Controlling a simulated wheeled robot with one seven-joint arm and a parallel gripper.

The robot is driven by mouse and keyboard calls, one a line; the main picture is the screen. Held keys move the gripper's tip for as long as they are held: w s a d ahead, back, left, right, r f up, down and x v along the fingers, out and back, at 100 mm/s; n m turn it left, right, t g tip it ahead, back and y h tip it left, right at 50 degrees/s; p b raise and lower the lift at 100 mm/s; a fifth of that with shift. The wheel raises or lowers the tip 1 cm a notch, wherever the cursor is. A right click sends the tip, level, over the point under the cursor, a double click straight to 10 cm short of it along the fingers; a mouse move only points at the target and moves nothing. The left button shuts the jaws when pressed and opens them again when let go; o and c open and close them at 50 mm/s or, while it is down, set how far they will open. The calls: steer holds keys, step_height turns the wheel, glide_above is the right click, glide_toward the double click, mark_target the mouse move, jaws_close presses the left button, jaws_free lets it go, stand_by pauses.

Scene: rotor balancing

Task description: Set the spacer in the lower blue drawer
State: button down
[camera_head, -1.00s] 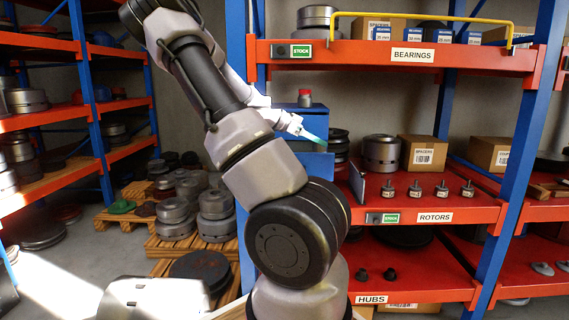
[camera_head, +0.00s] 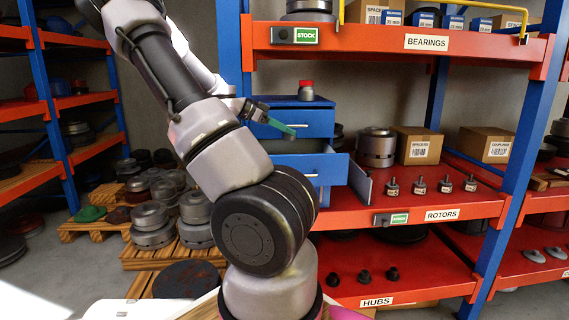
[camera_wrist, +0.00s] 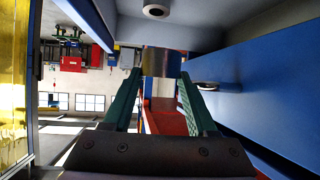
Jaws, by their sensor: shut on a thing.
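The blue drawer cabinet (camera_head: 284,104) stands on the red shelf, and its lower blue drawer (camera_head: 325,170) is pulled out, with a grey inside partly showing. The upper drawer (camera_head: 300,121) looks shut. My gripper (camera_head: 292,130) has green fingers and is in front of the upper drawer, above the open lower one. In the wrist view, my gripper (camera_wrist: 160,80) is shut on a shiny grey cylindrical piece, apparently the spacer (camera_wrist: 162,61), at its fingertips. I cannot make out the spacer in the head view. Blue panels with round knobs are close around the gripper in the wrist view.
A grey part with a red cap (camera_head: 306,90) stands on the cabinet. A dark upright plate (camera_head: 360,183), a metal rotor (camera_head: 376,147), a box (camera_head: 417,145) and several small rotors are right of the drawer. The bearings shelf (camera_head: 400,44) is above.

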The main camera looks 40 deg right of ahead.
step_height(320, 180, down, 12)
steer(key=shift+r, duration=0.1)
steer(key=shift+c, duration=1)
jaws_free()
steer(key=shift+a, duration=0.1)
steer(key=v, duration=1.2)
